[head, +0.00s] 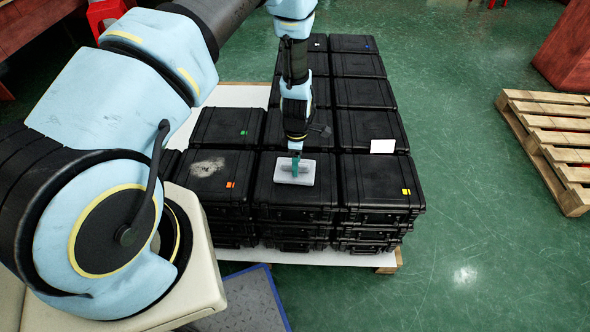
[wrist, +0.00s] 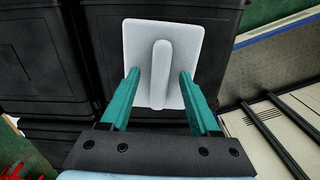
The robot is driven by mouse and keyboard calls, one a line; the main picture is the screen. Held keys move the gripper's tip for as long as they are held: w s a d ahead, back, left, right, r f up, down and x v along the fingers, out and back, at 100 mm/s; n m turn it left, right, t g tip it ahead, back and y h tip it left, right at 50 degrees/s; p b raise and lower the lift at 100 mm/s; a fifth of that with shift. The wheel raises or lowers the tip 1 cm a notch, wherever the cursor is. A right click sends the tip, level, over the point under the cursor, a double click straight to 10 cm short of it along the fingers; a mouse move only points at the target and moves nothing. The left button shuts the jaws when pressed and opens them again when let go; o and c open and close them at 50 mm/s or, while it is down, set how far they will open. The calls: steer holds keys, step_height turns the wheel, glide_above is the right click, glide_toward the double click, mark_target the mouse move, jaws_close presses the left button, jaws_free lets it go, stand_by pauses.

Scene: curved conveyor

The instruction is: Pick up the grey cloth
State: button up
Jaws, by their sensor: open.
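The grey cloth (head: 305,172) is a pale grey, flat rounded square lying on top of a black case in the front row. In the wrist view the cloth (wrist: 187,42) has a raised ridge (wrist: 160,72) along its middle. My gripper (head: 295,168) points down over the cloth. In the wrist view my gripper (wrist: 159,76) is open, with its green fingers on either side of the ridge and a gap to it on both sides. I cannot tell whether the fingertips touch the cloth's flat part.
Stacked black cases (head: 375,180) stand close together on a pallet (head: 387,262). One case top to the left has a pale dusty patch (head: 207,166). A white label (head: 382,146) lies to the right. A wooden pallet (head: 555,140) stands farther right, with clear green floor between.

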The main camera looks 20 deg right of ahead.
jaws_close()
stand_by(0.3)
stand_by(0.4)
step_height(320, 180, up, 10)
steer(key=b, duration=0.1)
steer(key=shift+b, duration=0.35)
steer(key=c, duration=0.6)
jaws_free()
steer(key=shift+c, duration=0.2)
jaws_close()
